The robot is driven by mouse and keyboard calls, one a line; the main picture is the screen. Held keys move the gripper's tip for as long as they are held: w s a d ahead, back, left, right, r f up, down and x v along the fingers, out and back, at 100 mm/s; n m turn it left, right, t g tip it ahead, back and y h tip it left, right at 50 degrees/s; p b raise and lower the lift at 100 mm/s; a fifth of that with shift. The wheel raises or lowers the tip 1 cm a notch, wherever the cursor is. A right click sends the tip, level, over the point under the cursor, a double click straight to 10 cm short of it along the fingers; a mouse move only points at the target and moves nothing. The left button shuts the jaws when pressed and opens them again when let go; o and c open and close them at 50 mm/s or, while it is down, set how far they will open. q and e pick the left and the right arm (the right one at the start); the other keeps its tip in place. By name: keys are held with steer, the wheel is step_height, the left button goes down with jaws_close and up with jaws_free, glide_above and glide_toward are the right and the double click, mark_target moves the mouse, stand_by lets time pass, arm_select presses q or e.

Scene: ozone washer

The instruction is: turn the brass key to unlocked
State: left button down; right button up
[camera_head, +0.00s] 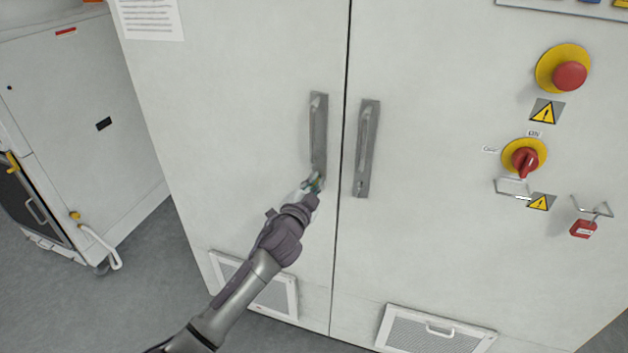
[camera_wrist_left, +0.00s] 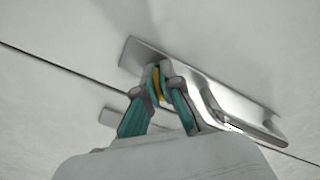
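The left door handle (camera_head: 319,135), a grey metal plate with a lever, is upright on the cabinet door. My left gripper (camera_head: 313,184) is at the lower end of this plate. In the left wrist view, the handle plate (camera_wrist_left: 225,98) runs diagonally behind the gripper (camera_wrist_left: 160,80). Its teal fingers come together around a small yellow brass piece, which looks like the brass key (camera_wrist_left: 157,86). The fingers look shut on it. The key's base and the lock are mostly hidden by the fingers, and I cannot tell which way the key points. My right gripper is not in view.
A second handle plate (camera_head: 367,150) is on the right door, across a narrow gap. To the right are a red emergency button (camera_head: 569,76), a red rotary switch (camera_head: 525,161) and a red padlock (camera_head: 583,229). Vent grilles (camera_head: 437,331) are low on the doors.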

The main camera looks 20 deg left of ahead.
arm_select(q)
steer(key=m, duration=0.4)
steer(key=shift+m+p, duration=0.3)
steer(key=shift+p, duration=0.1)
steer(key=shift+m+p, duration=0.35)
steer(key=shift+m, duration=1.65)
steer(key=c, duration=1.3)
jaws_free()
steer(key=shift+c, duration=0.2)
steer(key=s, duration=1.2)
steer(key=shift+a, duration=0.25)
